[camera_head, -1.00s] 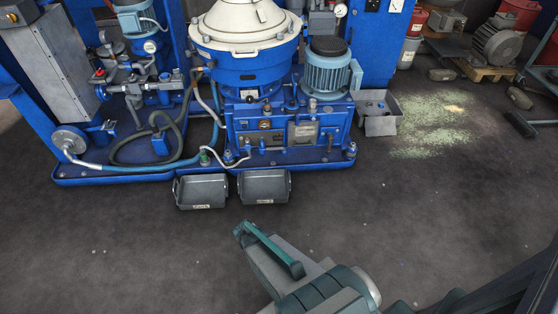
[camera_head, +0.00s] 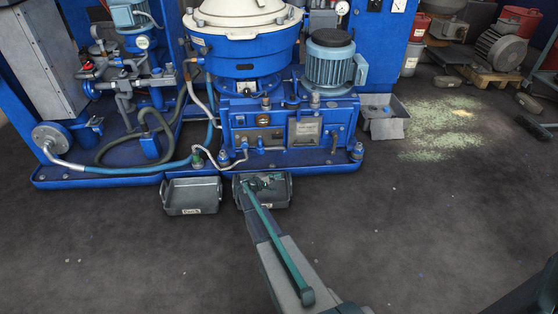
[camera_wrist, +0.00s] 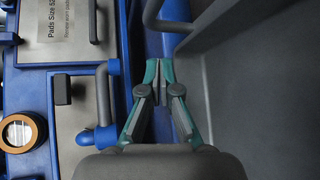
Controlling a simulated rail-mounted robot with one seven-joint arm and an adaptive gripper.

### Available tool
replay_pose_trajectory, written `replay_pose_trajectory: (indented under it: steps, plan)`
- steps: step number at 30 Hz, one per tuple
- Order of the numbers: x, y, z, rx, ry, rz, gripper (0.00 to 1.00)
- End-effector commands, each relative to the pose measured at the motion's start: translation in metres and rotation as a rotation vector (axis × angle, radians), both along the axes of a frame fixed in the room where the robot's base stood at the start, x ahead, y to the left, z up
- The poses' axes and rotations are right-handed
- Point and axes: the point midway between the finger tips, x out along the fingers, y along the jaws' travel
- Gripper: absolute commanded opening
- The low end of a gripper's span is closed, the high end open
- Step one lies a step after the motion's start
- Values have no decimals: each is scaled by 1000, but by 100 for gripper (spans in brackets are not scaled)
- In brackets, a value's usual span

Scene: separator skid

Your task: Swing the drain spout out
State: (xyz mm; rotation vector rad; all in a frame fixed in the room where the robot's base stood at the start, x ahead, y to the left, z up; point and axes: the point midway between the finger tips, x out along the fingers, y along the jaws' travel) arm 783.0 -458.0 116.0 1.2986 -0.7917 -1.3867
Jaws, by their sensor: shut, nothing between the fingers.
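The drain spout appears to be the short grey pipe (camera_wrist: 103,95) with blue ends, low on the front of the blue separator; in the head view it is a small pipe (camera_head: 271,148) under the front panels. My gripper (camera_wrist: 160,68) is shut and empty in the wrist view. Its fingertips are to the right of the spout's upper end, with a gap in the picture; I cannot tell the depth. In the head view my gripper (camera_head: 262,182) is over the right-hand drip tray (camera_head: 283,201), in front of the separator. My arm partly hides that tray.
A second grey tray (camera_head: 191,209) lies to the left. A blue base edge (camera_head: 110,179) runs along the skid, with hoses above it. A brass-ringed sight glass (camera_wrist: 20,133) sits left of the spout.

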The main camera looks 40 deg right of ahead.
Motion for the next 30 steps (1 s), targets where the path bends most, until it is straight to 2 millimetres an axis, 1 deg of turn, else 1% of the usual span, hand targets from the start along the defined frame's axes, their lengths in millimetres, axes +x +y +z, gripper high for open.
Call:
replay_pose_trajectory:
  steps: [1,3,6,9,13,24,30]
  plan:
    - [25,-9,4,-48,-3,38,0]
    - [45,-12,15,-107,-4,89,0]
    - [64,-14,23,-166,-1,148,0]
    - [73,-12,31,-203,-5,187,0]
    - [77,-10,34,-213,-22,211,0]
    - [77,-11,33,-209,-29,206,0]
    - [80,-20,31,-210,-30,204,0]
